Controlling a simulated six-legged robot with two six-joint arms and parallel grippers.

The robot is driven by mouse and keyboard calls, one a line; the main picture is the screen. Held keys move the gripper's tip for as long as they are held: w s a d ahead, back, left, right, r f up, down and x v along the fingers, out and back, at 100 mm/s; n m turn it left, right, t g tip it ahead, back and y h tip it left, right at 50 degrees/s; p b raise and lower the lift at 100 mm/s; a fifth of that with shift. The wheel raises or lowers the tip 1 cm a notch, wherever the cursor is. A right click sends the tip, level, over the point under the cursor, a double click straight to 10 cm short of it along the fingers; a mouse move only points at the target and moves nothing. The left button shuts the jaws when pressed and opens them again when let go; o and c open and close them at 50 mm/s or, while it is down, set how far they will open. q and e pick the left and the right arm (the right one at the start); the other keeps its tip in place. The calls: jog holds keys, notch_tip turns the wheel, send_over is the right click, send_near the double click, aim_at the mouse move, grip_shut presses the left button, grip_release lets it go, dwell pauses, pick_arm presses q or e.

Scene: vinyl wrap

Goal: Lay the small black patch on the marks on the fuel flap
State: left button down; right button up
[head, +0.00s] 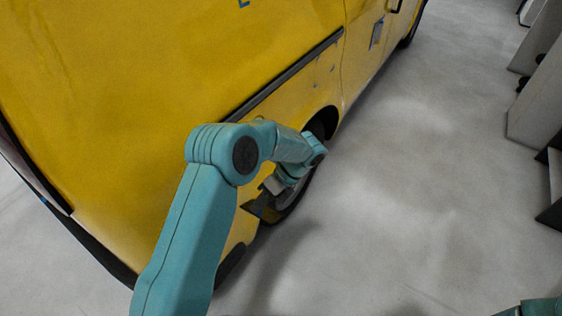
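My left gripper (266,204) hangs at the end of my teal arm, low beside the yellow van (110,110) and in front of its rear wheel. A dark, flat piece shows at its tip; I cannot tell whether it is a finger or the black patch. Whether the gripper is open or shut is unclear. I cannot make out the fuel flap for certain; a few small dark marks show on the van's side above the wheel arch. Only a teal bit of my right arm shows at the bottom right; its gripper is out of view.
A small blue-grey rectangle (377,33) is on the van's side farther along. A blue corner mark (243,4) shows at the top edge. A dark trim strip (285,76) runs along the side. Pale cabinets (540,100) stand at the right. The grey floor (400,200) between is clear.

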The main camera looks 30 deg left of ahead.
pick_arm(q)
jog(key=w+m+y, duration=0.1)
jog(key=m, duration=0.1)
jog(key=w+a+m+y+b, duration=0.1)
jog(key=m+y, duration=0.1)
jog(key=w+m+t+y+b, duration=0.1)
jog(key=m, duration=0.2)
jog(key=shift+a+r+y, duration=0.15)
jog(key=shift+r+y, duration=0.05)
jog(key=shift+y, duration=0.2)
jog(key=w+d+r+m+t+y+b, duration=0.2)
jog(key=w+r+m+t+y+b, duration=0.55)
jog(key=m+t, duration=0.7)
jog(key=w+a+h, duration=0.1)
jog(key=w+a, duration=0.1)
jog(key=a, duration=0.5)
jog(key=shift+a+r+g, duration=0.2)
jog(key=shift+a+g, duration=0.2)
jog(key=shift+g, duration=0.05)
jog(key=shift+w+a, duration=0.15)
jog(key=shift+a, duration=0.45)
jog(key=shift+p, duration=0.5)
